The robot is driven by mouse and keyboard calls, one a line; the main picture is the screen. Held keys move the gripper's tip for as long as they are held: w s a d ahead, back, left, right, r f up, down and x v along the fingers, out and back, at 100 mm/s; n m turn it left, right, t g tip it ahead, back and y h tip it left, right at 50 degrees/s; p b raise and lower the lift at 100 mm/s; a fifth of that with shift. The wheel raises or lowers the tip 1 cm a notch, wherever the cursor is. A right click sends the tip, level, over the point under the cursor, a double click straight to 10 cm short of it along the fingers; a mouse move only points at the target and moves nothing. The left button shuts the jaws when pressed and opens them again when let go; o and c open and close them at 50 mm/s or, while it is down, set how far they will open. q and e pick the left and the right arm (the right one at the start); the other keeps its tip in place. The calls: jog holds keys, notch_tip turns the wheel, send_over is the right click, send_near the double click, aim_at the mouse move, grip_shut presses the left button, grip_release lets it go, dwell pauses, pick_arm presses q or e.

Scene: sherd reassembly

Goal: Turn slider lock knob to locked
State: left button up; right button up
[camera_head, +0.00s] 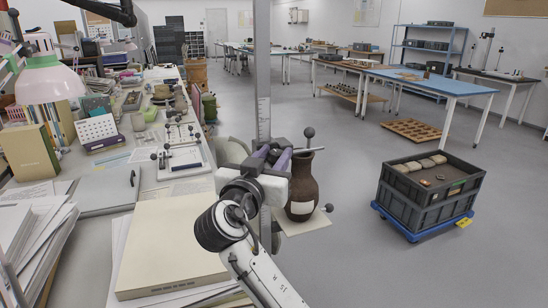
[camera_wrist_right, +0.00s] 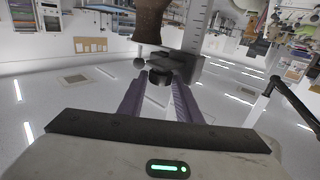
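A tall ruled metal post (camera_head: 263,75) stands upright beside the bench, with a dark slider block (camera_head: 310,158) around it. In the wrist view the post (camera_wrist_right: 197,32) and block lie just beyond my fingertips. The slider lock knob (camera_wrist_right: 160,77) is a small dark round knob between the two purple fingers. My right gripper (camera_head: 273,154) is at the slider, and its fingers (camera_wrist_right: 159,82) flank the knob with no clear gap. The gripper hides much of the knob in the head view. Which way the knob is turned is not readable. My left gripper is not in view.
A brown vase (camera_head: 303,185) stands close behind the slider. A black ball-ended rod (camera_head: 309,132) sticks up beside my right gripper. A cream box (camera_head: 170,245) and papers lie on the near bench. A grey crate (camera_head: 430,185) sits on the floor at right, with open floor around it.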

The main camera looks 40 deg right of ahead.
jog(key=shift+o, duration=1.3)
jog(key=shift+a, duration=0.1)
jog(key=b+v, duration=0.1)
jog(key=v, duration=0.9)
jog(key=shift+b, duration=0.3)
jog(key=shift+s, duration=0.1)
